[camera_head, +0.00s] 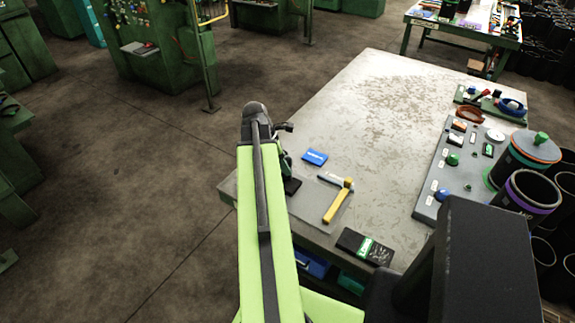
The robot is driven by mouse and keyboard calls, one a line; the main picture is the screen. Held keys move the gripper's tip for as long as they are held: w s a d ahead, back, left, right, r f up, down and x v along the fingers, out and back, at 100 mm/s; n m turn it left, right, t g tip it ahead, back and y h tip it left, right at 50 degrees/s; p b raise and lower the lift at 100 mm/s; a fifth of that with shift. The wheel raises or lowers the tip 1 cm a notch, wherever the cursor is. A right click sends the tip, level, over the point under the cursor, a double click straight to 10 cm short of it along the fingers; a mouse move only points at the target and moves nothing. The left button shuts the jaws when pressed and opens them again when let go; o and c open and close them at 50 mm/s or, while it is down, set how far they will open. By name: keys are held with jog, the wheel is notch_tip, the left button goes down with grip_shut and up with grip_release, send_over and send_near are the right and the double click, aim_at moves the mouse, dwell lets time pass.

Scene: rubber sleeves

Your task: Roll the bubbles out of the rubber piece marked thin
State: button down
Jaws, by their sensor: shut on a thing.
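My gripper (286,160) is at the near left part of the workbench, mostly hidden behind my light green arm. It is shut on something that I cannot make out. A small black flat piece (292,187) lies just below it in the picture, partly hidden by the arm. A yellow-handled tool with a pale head, perhaps the roller (337,204), lies on a grey mat (318,203), apart from the gripper. A black piece with a green and white label (365,247) lies near the front edge. Its label is too small to read.
A blue box (315,157) lies right of the gripper. A grey panel (433,192) with knobs and labels, and dark cylinders (530,196), stand at the right. The worn workbench top (385,130) is clear in the middle and back. Green machines (155,60) stand beyond the open floor.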

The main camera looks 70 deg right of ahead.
notch_tip(320, 180, up, 6)
jog(key=p, duration=0.6)
jog(key=shift+s, duration=0.1)
notch_tip(320, 180, up, 3)
jog(key=p, duration=0.3)
jog(key=shift+r, duration=0.15)
